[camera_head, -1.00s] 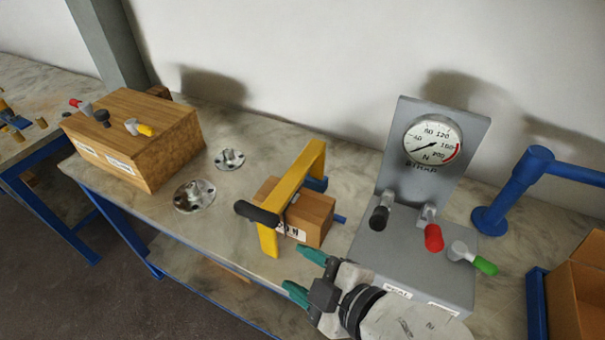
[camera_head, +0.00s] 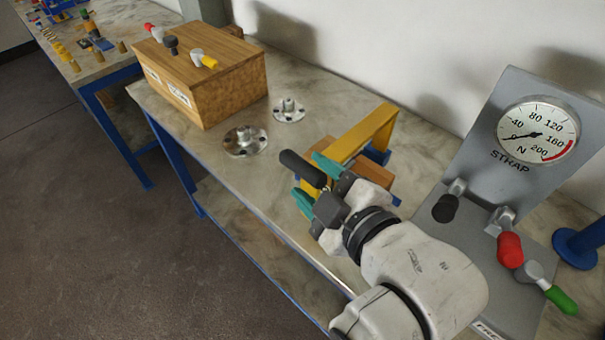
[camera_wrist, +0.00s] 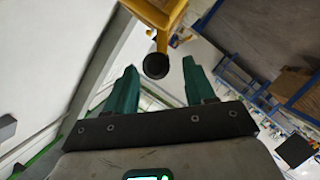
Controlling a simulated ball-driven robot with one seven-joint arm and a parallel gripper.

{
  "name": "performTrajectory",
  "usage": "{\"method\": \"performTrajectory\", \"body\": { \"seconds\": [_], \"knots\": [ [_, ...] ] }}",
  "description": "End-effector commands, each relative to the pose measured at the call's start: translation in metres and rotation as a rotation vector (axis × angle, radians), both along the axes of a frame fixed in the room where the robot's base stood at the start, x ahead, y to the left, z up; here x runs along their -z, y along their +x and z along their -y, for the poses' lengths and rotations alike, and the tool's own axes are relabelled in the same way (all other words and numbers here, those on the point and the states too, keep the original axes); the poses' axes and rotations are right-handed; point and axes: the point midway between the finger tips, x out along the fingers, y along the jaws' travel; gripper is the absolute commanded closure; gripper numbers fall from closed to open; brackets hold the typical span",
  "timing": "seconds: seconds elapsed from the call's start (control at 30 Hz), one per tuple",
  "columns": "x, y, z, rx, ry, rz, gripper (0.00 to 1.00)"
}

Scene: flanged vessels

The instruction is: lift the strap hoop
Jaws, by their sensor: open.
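The strap hoop is a yellow frame (camera_head: 362,134) with a black cylindrical handle (camera_head: 301,167), standing over a wooden block (camera_head: 372,172) on the bench. My gripper (camera_head: 312,182) has teal fingers and is open, at the handle, with one finger on each side of it in the head view. In the wrist view the yellow hoop (camera_wrist: 165,12) comes in from the top. The round black handle end (camera_wrist: 156,66) lies between the open fingertips (camera_wrist: 159,66), with gaps visible on both sides. My gripper hides the hoop's lower near part and some of the block.
A grey gauge stand (camera_head: 530,135) marked STRAP with coloured levers stands close on the right. Two metal flanges (camera_head: 245,141) (camera_head: 288,109) lie left of the hoop. A wooden box (camera_head: 205,80) with levers is farther left. A blue post (camera_head: 580,245) is at the right edge.

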Motion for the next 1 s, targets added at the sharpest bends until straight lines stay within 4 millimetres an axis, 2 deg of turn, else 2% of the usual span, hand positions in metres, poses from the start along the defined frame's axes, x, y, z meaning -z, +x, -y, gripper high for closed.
{"method": "performTrajectory", "body": {
  "seconds": [0.1, 0.3, 0.67, 1.0],
  "knots": [
    [0.003, 0.015, -0.011, 0.000, -0.001, -0.001, 0.46],
    [0.008, 0.029, -0.021, 0.001, -0.001, 0.000, 0.46],
    [0.010, 0.033, -0.023, 0.001, -0.001, 0.000, 0.46],
    [0.010, 0.032, -0.023, 0.001, -0.001, 0.000, 0.78]
  ]
}}
